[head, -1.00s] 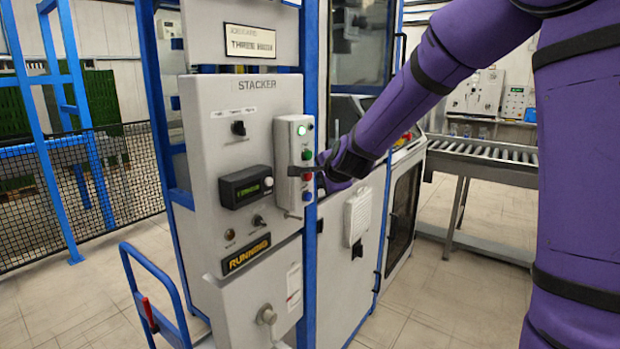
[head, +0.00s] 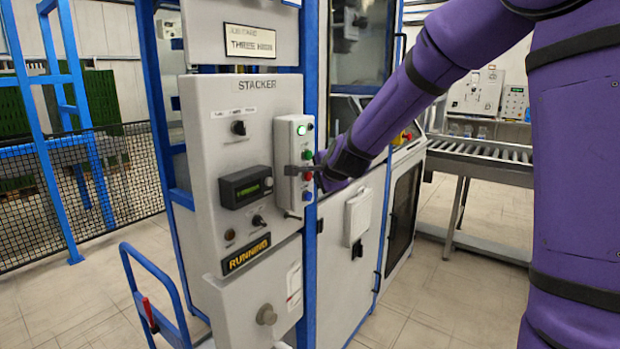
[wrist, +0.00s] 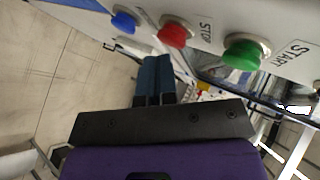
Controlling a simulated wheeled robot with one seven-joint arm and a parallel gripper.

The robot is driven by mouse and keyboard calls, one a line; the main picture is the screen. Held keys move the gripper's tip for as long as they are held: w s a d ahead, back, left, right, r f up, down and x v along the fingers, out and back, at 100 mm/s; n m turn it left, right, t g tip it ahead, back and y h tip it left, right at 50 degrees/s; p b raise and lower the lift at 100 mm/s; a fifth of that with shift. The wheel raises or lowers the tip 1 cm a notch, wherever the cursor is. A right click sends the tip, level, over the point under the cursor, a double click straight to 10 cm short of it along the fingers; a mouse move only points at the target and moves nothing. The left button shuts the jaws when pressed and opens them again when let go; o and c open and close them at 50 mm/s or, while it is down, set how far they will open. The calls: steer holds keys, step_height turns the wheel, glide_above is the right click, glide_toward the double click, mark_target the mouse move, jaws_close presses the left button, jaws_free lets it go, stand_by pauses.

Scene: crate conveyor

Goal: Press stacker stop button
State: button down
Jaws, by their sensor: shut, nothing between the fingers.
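The stacker's stop button is the red one (wrist: 173,33) with the STOP label beside it in the wrist view. It sits between a green START button (wrist: 244,53) and a blue button (wrist: 124,21). The buttons are on the side of a grey box (head: 286,150) on the STACKER panel. My gripper (wrist: 155,60) is shut and empty, its dark blue fingertips just short of the red button and slightly toward the blue side. In the head view, my gripper (head: 300,170) is level with the red button (head: 308,176). Contact is not visible.
The STACKER panel (head: 215,170) carries knobs, a small display and a lit RUNNING sign (head: 246,253). A green lamp (head: 301,130) glows on the button box. A blue post (head: 309,280) runs beside the box. A roller conveyor (head: 480,160) stands behind on the right.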

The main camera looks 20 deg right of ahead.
steer(key=shift+w+a, duration=0.25)
steer(key=shift+w, duration=0.1)
stand_by(0.7)
stand_by(0.4)
steer(key=shift+s+d, duration=0.45)
steer(key=shift+s, duration=0.25)
steer(key=s+d, duration=0.1)
steer(key=s, duration=0.1)
steer(key=s+d, duration=0.2)
stand_by(0.4)
stand_by(0.6)
